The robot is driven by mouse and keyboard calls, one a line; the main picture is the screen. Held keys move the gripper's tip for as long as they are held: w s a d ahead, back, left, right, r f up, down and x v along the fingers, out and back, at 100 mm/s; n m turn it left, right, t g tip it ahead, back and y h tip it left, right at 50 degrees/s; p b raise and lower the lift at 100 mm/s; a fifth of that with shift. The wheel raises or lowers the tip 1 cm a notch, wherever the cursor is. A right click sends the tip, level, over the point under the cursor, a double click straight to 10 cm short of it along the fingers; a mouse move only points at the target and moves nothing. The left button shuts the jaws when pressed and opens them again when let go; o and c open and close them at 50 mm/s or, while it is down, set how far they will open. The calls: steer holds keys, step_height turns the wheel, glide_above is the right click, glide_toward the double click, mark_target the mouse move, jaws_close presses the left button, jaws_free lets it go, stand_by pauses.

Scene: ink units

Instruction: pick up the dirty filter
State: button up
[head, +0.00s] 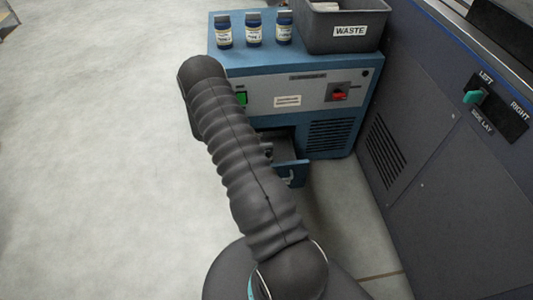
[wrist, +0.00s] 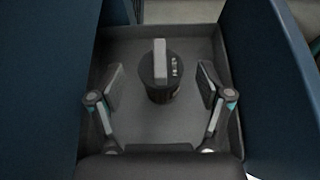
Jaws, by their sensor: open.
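The filter (wrist: 174,84) is a dark round cartridge with pale lettering on its side and a light grey upright tab on top. In the wrist view it stands in a dark open drawer (wrist: 196,36). My gripper (wrist: 159,85) is open, with one finger to the left and one to the right of the filter, and neither visibly touches it. I cannot tell how high the fingers are above the drawer floor. In the head view my arm covers the filter and my gripper; only part of the open drawer (head: 292,172) shows.
The drawer belongs to a blue cabinet (head: 345,139) with a green switch and a red switch. Several small bottles (head: 254,30) and a grey waste bin (head: 347,18) stand on top. A large dark machine (head: 435,120) is close on the right. The floor at left is clear.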

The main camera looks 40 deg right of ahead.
mark_target(272, 147)
steer(key=shift+s+d, duration=0.3)
steer(key=shift+d, duration=0.2)
steer(key=shift+x, duration=2.5)
steer(key=c, duration=1.3)
